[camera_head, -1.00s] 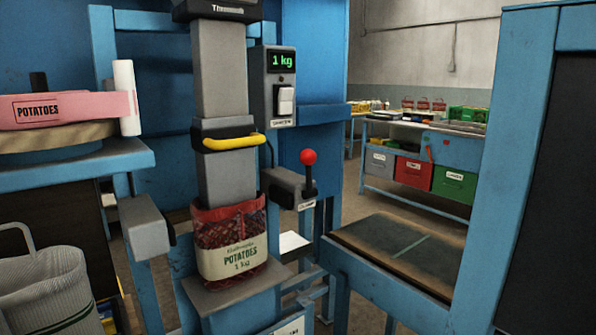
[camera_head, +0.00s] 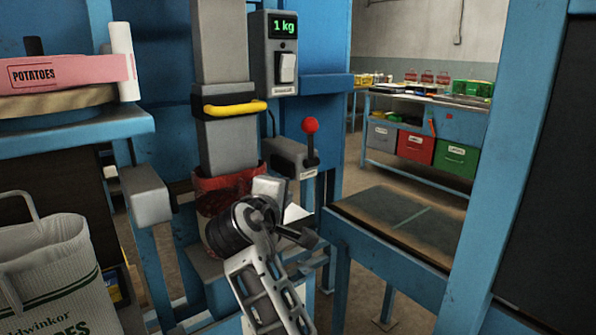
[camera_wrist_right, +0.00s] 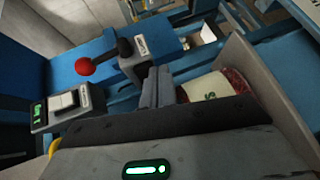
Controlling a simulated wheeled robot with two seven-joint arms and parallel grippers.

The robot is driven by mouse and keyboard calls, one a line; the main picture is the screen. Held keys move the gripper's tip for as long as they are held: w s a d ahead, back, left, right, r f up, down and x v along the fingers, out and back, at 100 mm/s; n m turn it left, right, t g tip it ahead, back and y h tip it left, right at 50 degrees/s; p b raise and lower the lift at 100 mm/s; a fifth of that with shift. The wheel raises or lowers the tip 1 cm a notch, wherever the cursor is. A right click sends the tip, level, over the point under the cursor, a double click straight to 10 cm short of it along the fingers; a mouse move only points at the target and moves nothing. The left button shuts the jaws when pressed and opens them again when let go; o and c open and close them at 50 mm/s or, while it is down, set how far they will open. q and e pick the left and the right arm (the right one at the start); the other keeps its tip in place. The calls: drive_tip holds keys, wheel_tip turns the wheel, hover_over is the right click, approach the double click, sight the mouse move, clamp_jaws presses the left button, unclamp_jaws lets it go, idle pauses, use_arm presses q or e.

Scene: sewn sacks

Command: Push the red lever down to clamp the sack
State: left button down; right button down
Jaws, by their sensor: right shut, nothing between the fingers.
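The red lever (camera_head: 311,126) has a red ball on a dark stem and stands upright on a grey block beside the filling spout. In the right wrist view its red ball (camera_wrist_right: 85,66) shows at the upper left. The red potato sack (camera_head: 222,185) hangs around the lower end of the grey spout (camera_head: 226,147); my right arm hides most of it. Part of the sack (camera_wrist_right: 212,88) shows in the wrist view. My right gripper (camera_head: 268,188) is in front of the sack, below and left of the lever. Its fingers (camera_wrist_right: 155,87) are shut, empty and apart from the lever. My left gripper is out of view.
A yellow handle (camera_head: 235,107) juts from the spout above. A scale display (camera_head: 283,28) reads 1 kg. A grey block (camera_head: 146,195) stands left of the sack. A blue-framed table (camera_head: 395,228) is at right, and a white woven bag (camera_head: 50,265) at lower left.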

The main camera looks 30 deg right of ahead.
sight(299, 154)
wheel_tip(299, 154, up, 10)
drive_tip(key=w+h, duration=0.1)
drive_tip(key=h, duration=0.1)
drive_tip(key=shift+w+f+n+h, duration=0.2)
drive_tip(key=shift+w+n+h, duration=0.2)
drive_tip(key=shift+a, duration=0.1)
drive_tip(key=p+x, duration=0.1)
drive_tip(key=x, duration=0.9)
drive_tip(key=shift+w, duration=0.1)
drive_tip(key=shift+s+m+b, duration=0.25)
drive_tip(key=shift+m+b, duration=0.15)
drive_tip(key=shift+b, duration=0.05)
